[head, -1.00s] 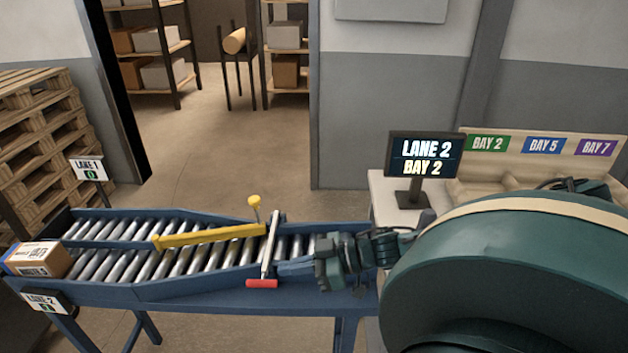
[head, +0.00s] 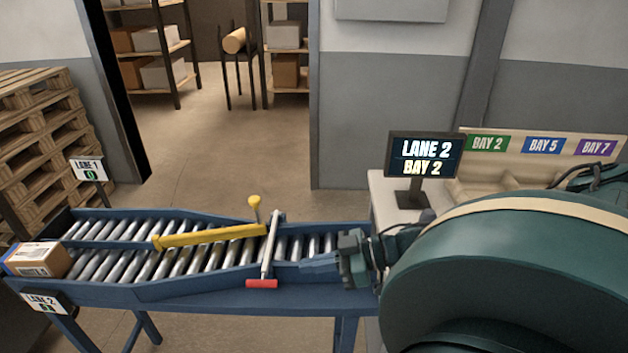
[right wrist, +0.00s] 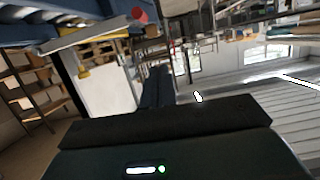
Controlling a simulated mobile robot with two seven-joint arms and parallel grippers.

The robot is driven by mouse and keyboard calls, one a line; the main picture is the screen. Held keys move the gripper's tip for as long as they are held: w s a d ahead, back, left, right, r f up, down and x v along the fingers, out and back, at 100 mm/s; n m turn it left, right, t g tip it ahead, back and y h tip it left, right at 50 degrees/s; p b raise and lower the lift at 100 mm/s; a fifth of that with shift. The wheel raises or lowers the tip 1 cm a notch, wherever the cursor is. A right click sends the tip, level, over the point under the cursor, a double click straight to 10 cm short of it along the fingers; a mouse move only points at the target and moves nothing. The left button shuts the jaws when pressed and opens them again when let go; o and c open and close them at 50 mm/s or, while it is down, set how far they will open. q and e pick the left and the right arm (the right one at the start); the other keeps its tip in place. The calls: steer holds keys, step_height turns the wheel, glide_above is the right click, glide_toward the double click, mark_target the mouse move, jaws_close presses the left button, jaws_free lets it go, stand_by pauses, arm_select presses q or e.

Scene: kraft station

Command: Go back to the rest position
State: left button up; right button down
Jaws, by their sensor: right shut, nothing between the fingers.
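My right gripper (head: 320,262) is shut and empty above the right part of the roller conveyor, to the right of the red-ended lever (head: 262,284). In the right wrist view its dark fingers (right wrist: 157,88) lie together with nothing held. My right arm fills the lower right of the head view. My left gripper is not in view.
A roller conveyor (head: 190,290) with a yellow diverter bar (head: 210,236) spans the left and middle. A carton (head: 38,260) sits at its left end. A screen (head: 424,154) reads LANE 2, BAY 2. Wooden pallets (head: 40,135) stand at left; bay bins (head: 500,180) are behind my arm.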

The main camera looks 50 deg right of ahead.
stand_by(0.4)
steer(key=s+a+f+m+g+h, duration=0.25)
steer(key=s+f+m+h, duration=0.25)
steer(key=f+h, duration=0.4)
steer(key=s+a+r+g, duration=0.2)
steer(key=s+a+g, duration=0.4)
steer(key=a, duration=0.7)
steer(key=w+a+f+t+y, duration=0.1)
steer(key=w+a+f+t, duration=0.1)
steer(key=f, duration=0.3)
steer(key=w+a+f+t+y, duration=0.1)
steer(key=w+a+f+t, duration=0.1)
steer(key=f+t, duration=0.3)
steer(key=shift+w+a+f, duration=0.25)
steer(key=shift+a+f, duration=0.1)
